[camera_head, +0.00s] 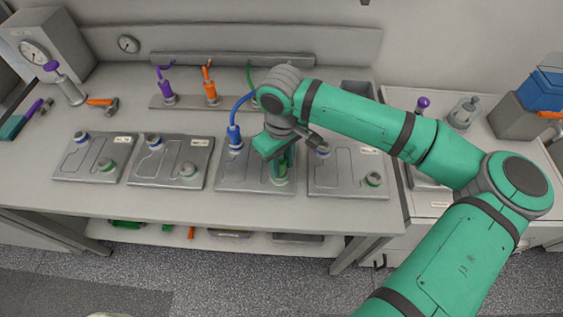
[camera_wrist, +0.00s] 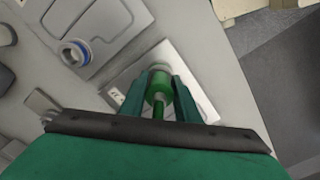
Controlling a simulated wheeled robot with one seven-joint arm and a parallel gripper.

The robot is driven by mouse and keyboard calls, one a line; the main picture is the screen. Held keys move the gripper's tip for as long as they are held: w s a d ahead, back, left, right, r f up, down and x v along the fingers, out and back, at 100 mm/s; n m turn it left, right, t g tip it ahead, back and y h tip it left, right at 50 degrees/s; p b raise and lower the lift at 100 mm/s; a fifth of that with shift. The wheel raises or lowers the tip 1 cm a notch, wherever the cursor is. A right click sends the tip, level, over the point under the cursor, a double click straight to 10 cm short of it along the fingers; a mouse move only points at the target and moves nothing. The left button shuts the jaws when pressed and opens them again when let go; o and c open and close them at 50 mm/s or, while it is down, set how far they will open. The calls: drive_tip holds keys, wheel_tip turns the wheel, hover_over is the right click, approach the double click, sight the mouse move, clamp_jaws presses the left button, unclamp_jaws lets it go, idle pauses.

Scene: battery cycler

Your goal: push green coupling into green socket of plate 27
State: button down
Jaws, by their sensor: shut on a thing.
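My gripper (camera_head: 281,165) is shut on the green coupling (camera_wrist: 159,88), which sits between the two fingers in the wrist view. In the head view the coupling is low over the front right of the third plate from the left (camera_head: 240,181), at its green socket (camera_head: 281,181). The fingers and coupling hide most of that socket, so I cannot tell how deep the coupling sits. A blue coupling (camera_head: 234,138) with a blue hose stands upright at this plate's back left. The plate labels are too small to read.
Plates with blue and green sockets lie on both sides: two to the left (camera_head: 170,163) and one close at right (camera_head: 348,181). A rack (camera_head: 190,102) with purple and orange couplings stands behind. A hammer (camera_head: 103,103) lies at the left. The bench front strip is clear.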

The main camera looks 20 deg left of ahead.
drive_tip(key=shift+f, duration=0.5)
idle(0.3)
drive_tip(key=c, duration=1.3)
unclamp_jaws()
drive_tip(key=shift+o, duration=0.7)
drive_tip(key=shift+o, duration=1.4)
wheel_tip(320, 180, up, 11)
drive_tip(key=shift+f, duration=0.1)
